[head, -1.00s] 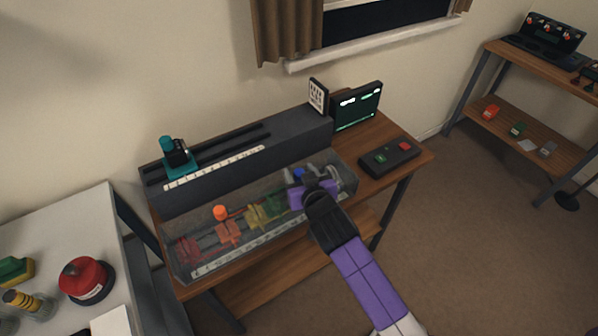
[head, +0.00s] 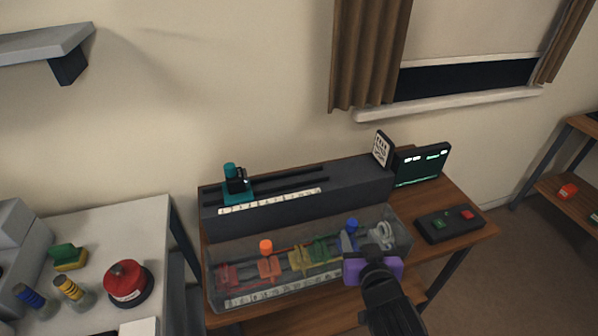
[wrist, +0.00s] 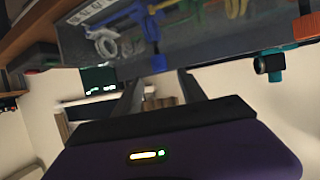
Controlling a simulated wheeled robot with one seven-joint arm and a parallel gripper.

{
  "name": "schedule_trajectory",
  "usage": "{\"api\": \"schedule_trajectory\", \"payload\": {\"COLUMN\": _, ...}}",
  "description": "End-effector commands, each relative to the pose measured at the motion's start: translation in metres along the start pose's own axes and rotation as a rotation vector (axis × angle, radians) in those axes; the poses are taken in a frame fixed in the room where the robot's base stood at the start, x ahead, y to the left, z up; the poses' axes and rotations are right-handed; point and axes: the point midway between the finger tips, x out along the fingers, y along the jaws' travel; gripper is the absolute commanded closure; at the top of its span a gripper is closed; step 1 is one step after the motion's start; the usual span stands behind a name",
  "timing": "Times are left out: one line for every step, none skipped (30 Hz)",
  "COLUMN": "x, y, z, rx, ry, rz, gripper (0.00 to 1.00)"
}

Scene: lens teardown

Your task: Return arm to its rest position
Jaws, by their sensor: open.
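My arm, with a black wrist and a purple gripper body, reaches in from the lower right in the head view. My gripper (wrist: 160,85) is open and empty in the wrist view, its two dark fingers apart. In the head view its purple body shows in front of the right part of the clear case (head: 222,295), and its fingers are hard to make out. The case holds several colored lens parts, among them an orange-topped one (head: 266,247), a blue-topped one (head: 351,224) and a pale ring (head: 383,234).
A dark rail unit (head: 360,182) with a teal device (head: 231,183) stands behind the case. A monitor (head: 421,166) and a button box (head: 449,225) are to the right. A side table (head: 140,222) at left holds a red round object (head: 127,283). Floor shows at right.

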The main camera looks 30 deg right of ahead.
Motion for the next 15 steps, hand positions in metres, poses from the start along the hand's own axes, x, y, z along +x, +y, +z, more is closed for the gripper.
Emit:
{"api": "schedule_trajectory", "payload": {"x": 0.0, "y": 0.0, "z": 0.0, "rx": 0.0, "ry": 0.0, "rz": 0.0, "gripper": 0.51}}
{"api": "schedule_trajectory", "payload": {"x": 0.0, "y": 0.0, "z": 0.0, "rx": 0.0, "ry": 0.0, "rz": 0.0, "gripper": 0.51}}
{"api": "schedule_trajectory", "payload": {"x": 0.0, "y": 0.0, "z": 0.0, "rx": 0.0, "ry": 0.0, "rz": 0.0, "gripper": 0.51}}
{"api": "schedule_trajectory", "payload": {"x": 0.0, "y": 0.0, "z": 0.0, "rx": 0.0, "ry": 0.0, "rz": 0.0, "gripper": 0.51}}
{"api": "schedule_trajectory", "payload": {"x": 0.0, "y": 0.0, "z": 0.0, "rx": -0.003, "ry": 0.0, "rz": 0.0, "gripper": 0.51}}
{"api": "schedule_trajectory", "payload": {"x": 0.0, "y": 0.0, "z": -0.001, "rx": -0.011, "ry": 0.004, "rz": -0.002, "gripper": 0.51}}
{"api": "schedule_trajectory", "payload": {"x": 0.0, "y": -0.002, "z": -0.003, "rx": -0.019, "ry": 0.013, "rz": -0.006, "gripper": 0.51}}
{"api": "schedule_trajectory", "payload": {"x": 0.0, "y": -0.003, "z": -0.006, "rx": -0.025, "ry": 0.025, "rz": -0.014, "gripper": 0.51}}
{"api": "schedule_trajectory", "payload": {"x": -0.001, "y": -0.007, "z": -0.012, "rx": -0.035, "ry": 0.046, "rz": -0.028, "gripper": 0.51}}
{"api": "schedule_trajectory", "payload": {"x": -0.002, "y": -0.01, "z": -0.018, "rx": -0.04, "ry": 0.068, "rz": -0.041, "gripper": 0.51}}
{"api": "schedule_trajectory", "payload": {"x": -0.003, "y": -0.014, "z": -0.026, "rx": -0.046, "ry": 0.094, "rz": -0.057, "gripper": 0.51}}
{"api": "schedule_trajectory", "payload": {"x": -0.007, "y": -0.018, "z": -0.034, "rx": -0.054, "ry": 0.129, "rz": -0.078, "gripper": 0.51}}
{"api": "schedule_trajectory", "payload": {"x": -0.012, "y": -0.022, "z": -0.037, "rx": -0.061, "ry": 0.152, "rz": -0.097, "gripper": 0.51}}
{"api": "schedule_trajectory", "payload": {"x": -0.019, "y": -0.025, "z": -0.039, "rx": -0.069, "ry": 0.173, "rz": -0.116, "gripper": 0.51}}
{"api": "schedule_trajectory", "payload": {"x": -0.029, "y": -0.03, "z": -0.04, "rx": -0.079, "ry": 0.201, "rz": -0.145, "gripper": 0.51}}
